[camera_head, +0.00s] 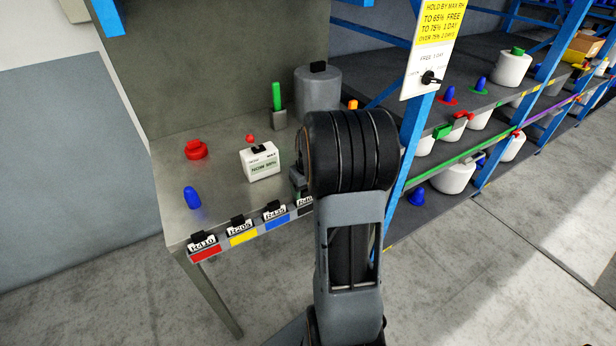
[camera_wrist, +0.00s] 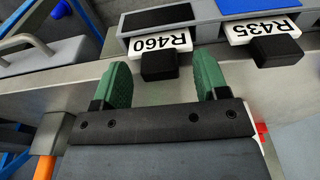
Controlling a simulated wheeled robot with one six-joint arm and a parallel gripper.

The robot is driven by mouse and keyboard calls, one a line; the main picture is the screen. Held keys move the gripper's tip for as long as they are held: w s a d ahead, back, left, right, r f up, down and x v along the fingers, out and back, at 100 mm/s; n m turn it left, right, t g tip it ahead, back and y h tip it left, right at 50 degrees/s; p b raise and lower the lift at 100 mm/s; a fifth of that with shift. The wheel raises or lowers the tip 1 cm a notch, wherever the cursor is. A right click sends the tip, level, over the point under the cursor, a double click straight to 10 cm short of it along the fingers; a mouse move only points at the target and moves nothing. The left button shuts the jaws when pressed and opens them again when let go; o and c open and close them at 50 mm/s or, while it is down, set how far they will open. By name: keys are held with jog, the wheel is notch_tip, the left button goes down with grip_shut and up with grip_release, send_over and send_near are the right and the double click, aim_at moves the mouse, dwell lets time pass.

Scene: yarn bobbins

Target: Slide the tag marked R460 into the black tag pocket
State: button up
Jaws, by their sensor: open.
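The white tag marked R460 (camera_wrist: 162,43) sits at the rail in front of the black patch (camera_wrist: 158,16) in the wrist view, standing much like the R435 tag (camera_wrist: 262,27) beside it at the blue patch. Its black grip block (camera_wrist: 158,67) points toward me. My gripper (camera_wrist: 163,66) is open, its green fingers on either side of that block with a gap to each. How deep the tag sits in the pocket I cannot tell. In the head view my arm hides most of the black pocket (camera_head: 305,210).
The rail also carries tags at red (camera_head: 204,246) and yellow (camera_head: 241,232) pockets. On the table are a white meter box (camera_head: 260,162), a red knob (camera_head: 196,150), a blue cone (camera_head: 192,198) and a grey cylinder (camera_head: 318,88). A blue rack post (camera_head: 412,150) stands right of my arm.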

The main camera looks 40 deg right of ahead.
notch_tip(320, 180, up, 13)
jog(key=s, duration=0.1)
jog(key=shift+s, duration=0.35)
dwell(0.4)
jog(key=s+a+f, duration=0.1)
jog(key=s+a, duration=0.2)
jog(key=a, duration=0.3)
jog(key=s+a+f+n+t, duration=0.1)
jog(key=s+a, duration=0.3)
jog(key=a, duration=0.3)
jog(key=s+a+f+t, duration=0.1)
jog(key=s+a, duration=0.2)
jog(key=a, duration=0.4)
jog(key=shift+s, duration=0.2)
jog(key=shift+a+r+n, duration=0.2)
jog(key=shift+a+n, duration=0.15)
jog(key=shift+n, duration=0.05)
jog(key=shift+c, duration=0.2)
